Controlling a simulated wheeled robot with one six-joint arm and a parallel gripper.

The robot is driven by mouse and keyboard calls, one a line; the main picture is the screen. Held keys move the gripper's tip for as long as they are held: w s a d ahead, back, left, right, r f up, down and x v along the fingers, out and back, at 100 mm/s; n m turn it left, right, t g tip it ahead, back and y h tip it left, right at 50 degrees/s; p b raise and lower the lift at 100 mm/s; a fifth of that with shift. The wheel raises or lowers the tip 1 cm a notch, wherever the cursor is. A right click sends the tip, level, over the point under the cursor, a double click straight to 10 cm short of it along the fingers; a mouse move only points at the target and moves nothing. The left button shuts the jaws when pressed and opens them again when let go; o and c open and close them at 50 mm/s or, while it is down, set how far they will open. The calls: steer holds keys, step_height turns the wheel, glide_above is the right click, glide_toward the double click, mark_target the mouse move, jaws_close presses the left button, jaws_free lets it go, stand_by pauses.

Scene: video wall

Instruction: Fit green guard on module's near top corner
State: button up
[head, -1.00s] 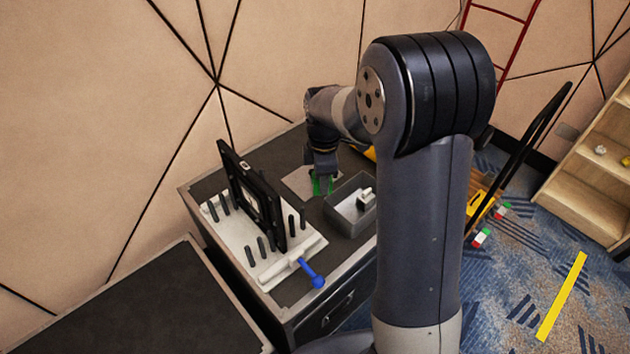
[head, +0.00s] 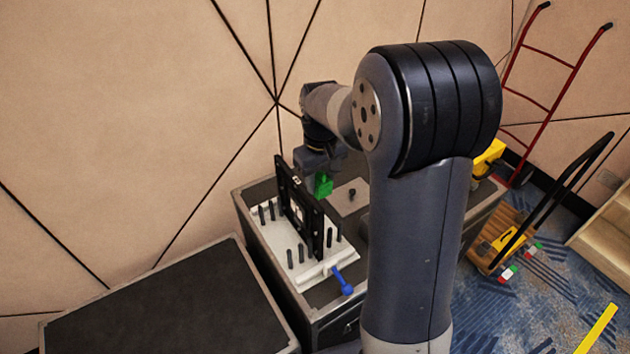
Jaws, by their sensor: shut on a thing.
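The module (head: 299,210) is a black upright frame standing in a white rack (head: 272,236) with several dark pegs, on a dark-topped cabinet. My gripper (head: 321,174) is shut on the green guard (head: 323,186) and points down. It holds the guard above the cabinet top, just right of the module and near its upper part. I cannot tell whether the guard touches the module. The jaws themselves are small and partly hidden.
A blue-handled lever (head: 343,281) sticks out at the rack's front. A grey plate (head: 350,197) with a small dark knob lies right of the module. My arm hides the cabinet's right part. A lower dark-topped cabinet (head: 170,306) stands at left.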

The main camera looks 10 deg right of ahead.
steer(key=shift+a+f, duration=0.1)
steer(key=shift+f, duration=0.05)
steer(key=b, duration=0.4)
glide_above(319, 208)
steer(key=shift+f, duration=2.2)
steer(key=shift+f+b, duration=1)
steer(key=shift+f, duration=0.8)
steer(key=shift+f+b, duration=0.35)
steer(key=shift+f, duration=0.15)
steer(key=o, duration=1.5)
